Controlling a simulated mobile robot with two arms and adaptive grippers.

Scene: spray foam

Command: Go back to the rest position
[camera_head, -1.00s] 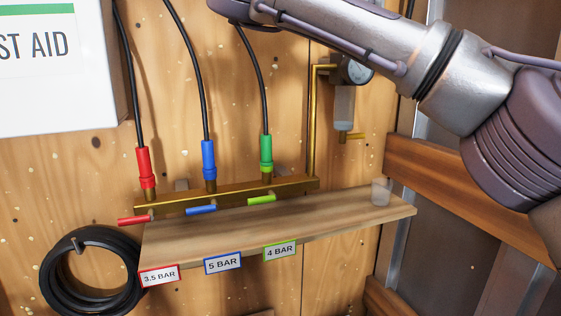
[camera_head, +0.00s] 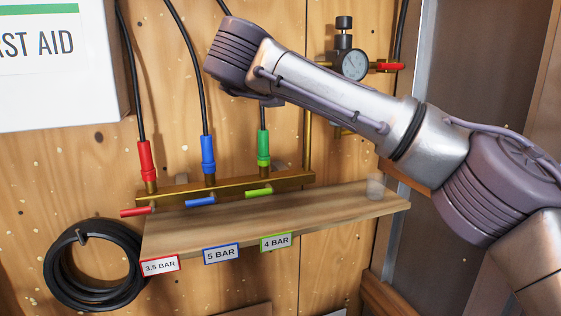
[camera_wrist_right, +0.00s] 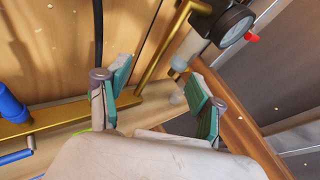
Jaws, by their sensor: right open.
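My right arm (camera_head: 340,100) crosses the upper right of the head view in front of the wall. Its gripper is mostly hidden there behind the wrist. In the right wrist view my right gripper (camera_wrist_right: 157,95) is open, its two green-padded fingers wide apart with nothing held between them. A brass pipe and the wooden shelf show beyond the fingers. My left gripper is in neither view.
A brass manifold (camera_head: 230,184) with red, blue and green hose connectors sits above a wooden shelf (camera_head: 300,213). A small clear cup (camera_head: 375,187) stands at the shelf's right end. A pressure gauge (camera_head: 354,65) is beyond my arm. A coiled black hose (camera_head: 62,274) hangs left.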

